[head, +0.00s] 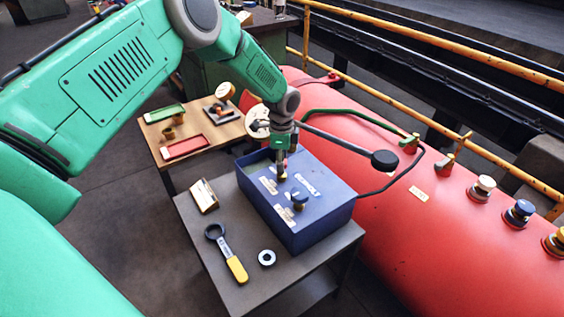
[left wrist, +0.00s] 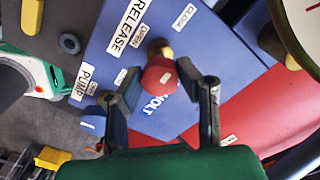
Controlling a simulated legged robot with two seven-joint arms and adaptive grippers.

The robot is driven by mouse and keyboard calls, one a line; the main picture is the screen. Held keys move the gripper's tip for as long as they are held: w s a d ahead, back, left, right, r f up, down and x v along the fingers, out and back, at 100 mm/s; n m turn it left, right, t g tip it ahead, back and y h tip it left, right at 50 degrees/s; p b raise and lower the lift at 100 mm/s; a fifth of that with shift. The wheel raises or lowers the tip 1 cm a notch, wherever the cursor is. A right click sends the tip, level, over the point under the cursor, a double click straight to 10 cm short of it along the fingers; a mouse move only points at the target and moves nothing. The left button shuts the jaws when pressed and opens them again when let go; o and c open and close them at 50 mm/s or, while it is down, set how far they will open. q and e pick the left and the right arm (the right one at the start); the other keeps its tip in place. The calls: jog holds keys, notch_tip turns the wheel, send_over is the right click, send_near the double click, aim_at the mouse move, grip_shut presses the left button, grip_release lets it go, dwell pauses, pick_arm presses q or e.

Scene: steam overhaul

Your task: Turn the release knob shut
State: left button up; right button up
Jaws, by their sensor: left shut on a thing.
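The release knob, a red knob on a brass stem, shows in the left wrist view (left wrist: 158,76) beside the RELEASE label (left wrist: 130,25) with OPEN and CLOSE marks. It sits on top of the blue box (head: 318,222). My left gripper (head: 282,168) points down at the box top. In the left wrist view its fingers (left wrist: 160,88) stand on either side of the knob and are shut on it. In the head view the gripper largely hides the knob. My right gripper is not in view.
A blue pump knob (head: 299,201) stands close by on the box. The grey table (head: 205,245) also holds a yellow-handled wrench (head: 228,254), a ring (head: 267,258) and a small card box (head: 204,195). A black-ended lever (head: 384,160) and the red tank (head: 450,230) lie to the right.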

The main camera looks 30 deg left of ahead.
pick_arm(q)
jog(key=shift+w+m, duration=0.1)
jog(key=shift+m, duration=0.2)
dwell(0.4)
jog(key=o, duration=1.1)
jog(key=shift+o, duration=0.2)
notch_tip(320, 180, up, 12)
jog(key=shift+f, duration=0.15)
jog(key=shift+a, duration=0.1)
